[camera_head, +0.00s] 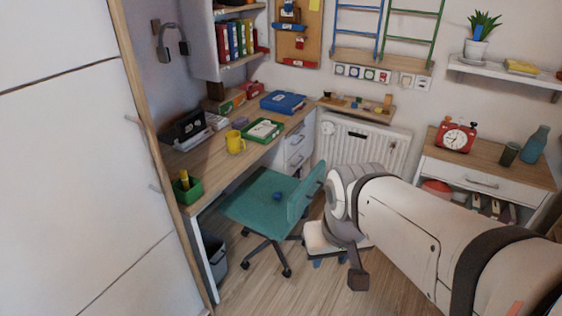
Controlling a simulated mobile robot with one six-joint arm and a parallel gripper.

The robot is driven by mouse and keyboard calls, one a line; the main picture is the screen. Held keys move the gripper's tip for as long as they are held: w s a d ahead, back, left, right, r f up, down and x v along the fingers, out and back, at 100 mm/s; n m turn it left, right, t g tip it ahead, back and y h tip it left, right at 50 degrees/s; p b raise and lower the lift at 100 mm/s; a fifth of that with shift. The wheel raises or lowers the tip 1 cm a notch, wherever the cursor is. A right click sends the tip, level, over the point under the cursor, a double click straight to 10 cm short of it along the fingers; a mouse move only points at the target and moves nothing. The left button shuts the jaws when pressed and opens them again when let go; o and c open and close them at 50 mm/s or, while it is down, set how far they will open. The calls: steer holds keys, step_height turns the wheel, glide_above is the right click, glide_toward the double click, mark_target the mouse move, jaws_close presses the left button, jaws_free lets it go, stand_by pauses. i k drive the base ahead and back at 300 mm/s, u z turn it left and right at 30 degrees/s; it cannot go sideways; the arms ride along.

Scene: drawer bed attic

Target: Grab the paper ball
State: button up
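I cannot make out a paper ball for certain. A small blue lump (277,196) lies on the seat of the teal chair (252,208); it is too small to tell what it is. White paper (264,129) lies in a green tray (250,136) on the desk, and its shape is unclear. My white arm comes in from the lower right. My gripper (358,279) seems to be the dark end hanging low, right of the chair and above the floor. It is apart from the blue lump, and whether its fingers are open does not show.
The desk (215,170) holds a yellow mug (235,142), a blue folder (283,102) and a green pen box (187,188). A grey bin (215,256) stands under it. A white stool (318,238) stands behind my arm's end. Wooden floor is clear at the bottom middle.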

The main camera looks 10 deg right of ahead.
mark_target(277, 196)
steer(key=u, duration=0.15)
steer(key=i, duration=1.9)
steer(key=z, duration=0.75)
